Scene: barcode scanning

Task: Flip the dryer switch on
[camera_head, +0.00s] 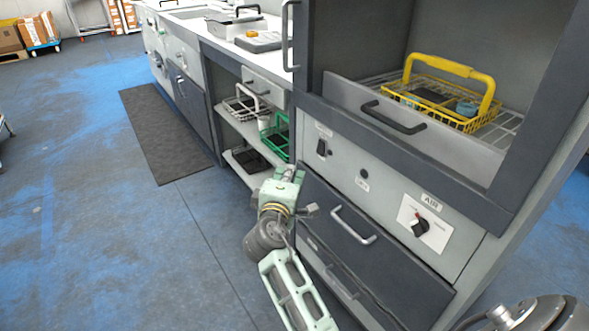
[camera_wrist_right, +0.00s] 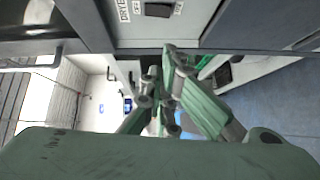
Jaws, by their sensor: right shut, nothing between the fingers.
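The dryer switch (camera_head: 322,147) is a small black rocker on the grey panel, below a label too small to read in the head view. In the right wrist view, the black switch (camera_wrist_right: 158,10) sits at the top edge beside a "DRYER" label, partly cut off. I cannot tell which way it is set. My right gripper (camera_head: 291,174) is below and left of the switch in the head view, near the cabinet front. In the wrist view, my right gripper (camera_wrist_right: 165,60) is shut and empty, its fingers apart from the switch. My left gripper is not in view.
An AIR knob (camera_head: 421,228) and a round button (camera_head: 364,174) share the panel. A drawer handle (camera_head: 352,226) sticks out below. A yellow basket (camera_head: 470,122) sits on a rack above. A green basket (camera_head: 277,135) is on a shelf behind my gripper.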

